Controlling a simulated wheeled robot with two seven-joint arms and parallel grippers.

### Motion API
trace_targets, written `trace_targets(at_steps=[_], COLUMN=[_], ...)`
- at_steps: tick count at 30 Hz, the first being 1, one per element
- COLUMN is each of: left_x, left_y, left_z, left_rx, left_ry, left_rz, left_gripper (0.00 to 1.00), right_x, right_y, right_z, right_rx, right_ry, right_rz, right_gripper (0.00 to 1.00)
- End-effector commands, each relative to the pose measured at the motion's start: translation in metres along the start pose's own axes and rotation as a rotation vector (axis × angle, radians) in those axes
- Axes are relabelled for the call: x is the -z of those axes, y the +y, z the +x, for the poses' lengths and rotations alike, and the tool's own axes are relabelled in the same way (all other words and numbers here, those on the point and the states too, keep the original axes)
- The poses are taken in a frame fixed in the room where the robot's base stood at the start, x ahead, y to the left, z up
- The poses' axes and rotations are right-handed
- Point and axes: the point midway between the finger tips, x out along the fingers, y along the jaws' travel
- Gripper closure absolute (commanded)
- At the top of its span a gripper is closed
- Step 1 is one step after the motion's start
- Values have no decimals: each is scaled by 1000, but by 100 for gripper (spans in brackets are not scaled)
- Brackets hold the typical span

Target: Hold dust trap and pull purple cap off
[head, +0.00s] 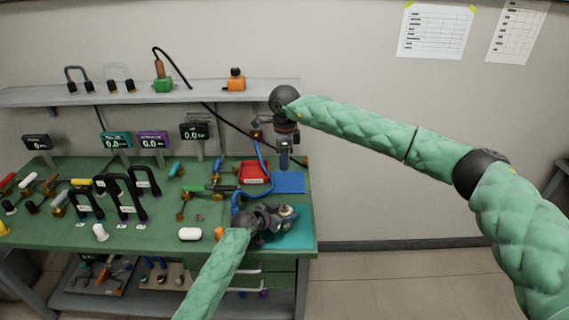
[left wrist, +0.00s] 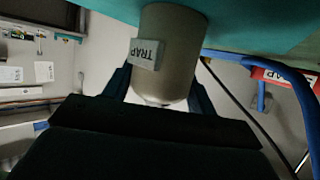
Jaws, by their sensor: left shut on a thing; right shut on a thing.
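The dust trap (left wrist: 175,60) is a grey-beige cylinder with a TRAP label, upside down in the left wrist view. Its base meets the teal mat (left wrist: 115,12). My left gripper (left wrist: 160,85) is shut around it, one finger on each side. In the head view my left gripper (head: 282,213) is low over the teal mat at the bench's right end, mostly hiding the trap. No purple shows on the visible part of the trap. My right gripper (head: 285,163) is above and behind it, pointing down and shut on a small dark bluish-purple thing, apparently the purple cap.
A red tray (head: 254,172) and blue mat (head: 288,183) lie behind the trap. A blue hose (head: 237,196) curves to its left. Black handles (head: 122,190), displays (head: 153,141) and loose parts fill the left of the bench. A shelf (head: 220,96) runs behind.

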Motion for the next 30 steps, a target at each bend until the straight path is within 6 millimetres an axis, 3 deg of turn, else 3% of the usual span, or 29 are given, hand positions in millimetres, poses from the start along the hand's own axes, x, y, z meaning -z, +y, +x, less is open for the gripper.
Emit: trace_targets(at_steps=[5,6,9,20,25,30], left_x=[0,0,0,0,-1,-2], left_y=[1,1,1,0,0,-1], left_z=[0,0,0,-3,-21,-54], left_rx=[-1,-1,-1,0,0,1], left_ry=[-1,-1,0,0,-2,-2], left_rz=[0,0,0,0,1,3], left_gripper=[88,39,19,17,17,17], right_x=[0,0,0,0,0,0], right_y=[0,0,0,0,0,0], right_z=[0,0,0,0,0,0], right_rx=[0,0,0,0,0,0], right_ry=[0,0,0,0,-1,-1], right_rz=[0,0,0,0,0,0], right_gripper=[94,94,94,94,94,94])
